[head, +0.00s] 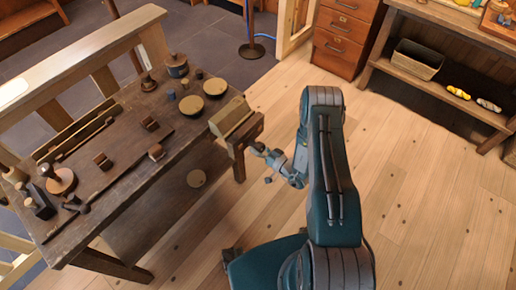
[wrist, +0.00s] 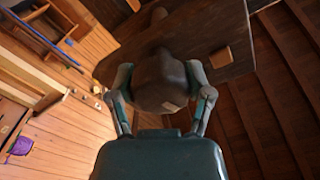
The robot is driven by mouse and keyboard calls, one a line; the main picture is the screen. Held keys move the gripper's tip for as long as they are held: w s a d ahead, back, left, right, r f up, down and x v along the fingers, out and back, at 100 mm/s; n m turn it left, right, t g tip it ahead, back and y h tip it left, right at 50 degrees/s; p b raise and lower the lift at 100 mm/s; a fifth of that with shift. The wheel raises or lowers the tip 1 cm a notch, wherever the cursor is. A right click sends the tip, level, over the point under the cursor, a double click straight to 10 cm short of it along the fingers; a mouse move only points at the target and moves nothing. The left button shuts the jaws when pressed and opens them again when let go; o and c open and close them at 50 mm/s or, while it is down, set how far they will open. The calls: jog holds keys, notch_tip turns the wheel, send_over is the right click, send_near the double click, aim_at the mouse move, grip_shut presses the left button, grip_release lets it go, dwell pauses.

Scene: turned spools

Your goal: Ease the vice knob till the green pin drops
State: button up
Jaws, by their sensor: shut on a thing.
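The vice (head: 248,130) is a wooden jaw at the right end of the dark workbench (head: 125,170), with a paler block (head: 229,116) at its top. Its knob (wrist: 163,72) is dark and rounded in the wrist view, with a small pale patch on its face. My gripper (head: 264,156) reaches the vice from the right, and in the wrist view its two fingers (wrist: 161,88) lie on either side of the knob, shut on it. I cannot make out a green pin in either view.
Bowls (head: 215,87), spools and turned pieces stand on the bench. A drawer cabinet (head: 343,38) and a shelf with a bin (head: 417,60) are at the back right. The plank floor (head: 430,190) to the right of my arm is clear.

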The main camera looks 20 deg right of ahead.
jog(key=shift+f, duration=0.15)
dwell(0.4)
jog(key=o, duration=1)
jog(key=shift+o, duration=0.7)
jog(key=v, duration=1.2)
